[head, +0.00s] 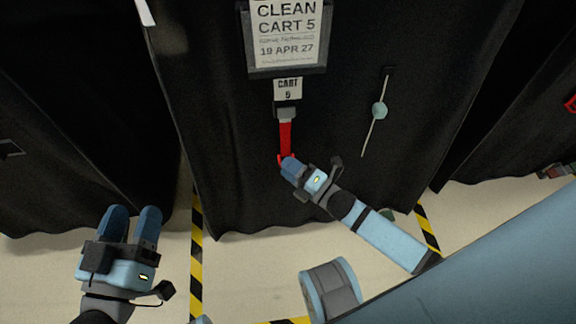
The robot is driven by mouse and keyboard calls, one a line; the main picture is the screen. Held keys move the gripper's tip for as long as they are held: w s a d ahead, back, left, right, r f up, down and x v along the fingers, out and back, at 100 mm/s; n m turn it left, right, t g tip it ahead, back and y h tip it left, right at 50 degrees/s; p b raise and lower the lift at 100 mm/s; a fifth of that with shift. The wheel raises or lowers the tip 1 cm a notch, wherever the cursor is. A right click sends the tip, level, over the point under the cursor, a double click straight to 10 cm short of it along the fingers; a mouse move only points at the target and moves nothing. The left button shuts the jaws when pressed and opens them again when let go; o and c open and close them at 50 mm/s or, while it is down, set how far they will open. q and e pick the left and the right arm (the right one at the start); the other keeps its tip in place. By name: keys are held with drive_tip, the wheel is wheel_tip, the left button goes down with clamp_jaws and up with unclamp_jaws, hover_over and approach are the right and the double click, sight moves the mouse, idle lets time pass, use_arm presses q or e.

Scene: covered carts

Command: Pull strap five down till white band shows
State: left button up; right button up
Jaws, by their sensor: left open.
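The red strap (285,136) hangs from a grey buckle (285,113) under the "CART 5" tag (288,89) on the black cover. The visible part of the strap is all red. My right gripper (287,161) is at the strap's lower end, its blue fingers together over it, with red showing at both sides. It looks shut on the strap, though the fingers hide the grip itself. My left gripper (133,210) is open and empty at the lower left, well away from the strap.
A "CLEAN CART 5" sign (287,35) in a dark frame is above the tag. A thin rod with a pale knob (379,111) is on the cover to the right. Black covers (75,120) stand on both sides. Yellow-black tape (196,265) marks the pale floor.

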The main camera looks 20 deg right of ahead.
use_arm(q)
drive_tip(key=shift+t, duration=0.9)
drive_tip(key=r+p, duration=0.1)
drive_tip(key=r, duration=0.1)
drive_tip(key=r+p, duration=0.1)
drive_tip(key=r, duration=0.1)
drive_tip(key=shift+s+a+p, duration=0.2)
drive_tip(key=shift+p, duration=0.15)
use_arm(e)
drive_tip(key=v, duration=1.3)
use_arm(q)
drive_tip(key=shift+n, duration=0.3)
use_arm(e)
drive_tip(key=shift+s, duration=0.15)
